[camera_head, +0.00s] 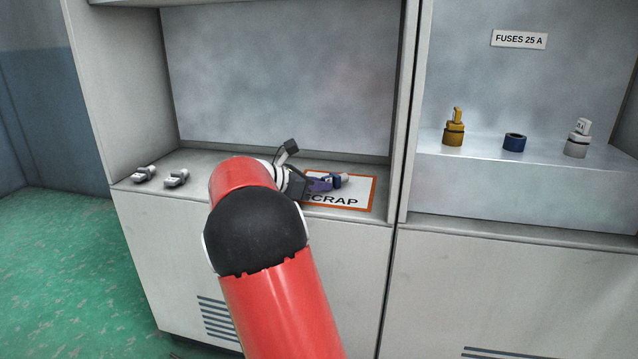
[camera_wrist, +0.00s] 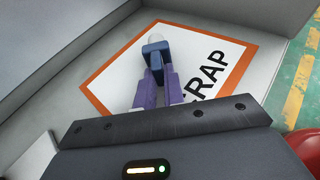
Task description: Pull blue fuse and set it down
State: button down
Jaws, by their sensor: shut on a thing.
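The blue fuse (camera_head: 333,181), with a pale end, is over the orange-bordered SCRAP sign (camera_head: 357,193) on the left cabinet's shelf. My gripper (camera_head: 324,184) is shut on it. In the wrist view, the purple fingers (camera_wrist: 158,86) close on the blue body of the fuse (camera_wrist: 156,54), and its pale top points away from me. I cannot tell whether the fuse touches the sign. In the right cabinet, a blue socket (camera_head: 514,142) stands on the ledge with nothing in it.
A yellow fuse in its socket (camera_head: 453,130) stands left of the blue socket, and a grey one (camera_head: 577,140) stands right. Two loose grey fuses (camera_head: 145,174) (camera_head: 177,178) lie at the shelf's left end. A divider (camera_head: 405,120) separates the two bays.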

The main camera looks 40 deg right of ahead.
jog(key=c, duration=1.4)
grip_release()
jog(key=shift+f, duration=0.1)
jog(key=p+v, duration=0.1)
jog(key=v, duration=0.7)
jog(key=shift+s, duration=0.1)
jog(key=s+a+f+m+t+y+p, duration=0.1)
jog(key=s+a+m+t+y+p, duration=0.1)
jog(key=s+a+m+y, duration=0.5)
jog(key=s+a+f+m+t+y+p, duration=0.2)
jog(key=s+a+m+y, duration=0.5)
jog(key=s+a, duration=0.8)
jog(key=s+m+t+p, duration=0.1)
jog(key=s+m+t, duration=0.1)
jog(key=s, duration=0.5)
jog(key=shift+a+f+m+t, duration=0.2)
jog(key=shift+m+t, duration=0.2)
jog(key=shift+m, duration=0.1)
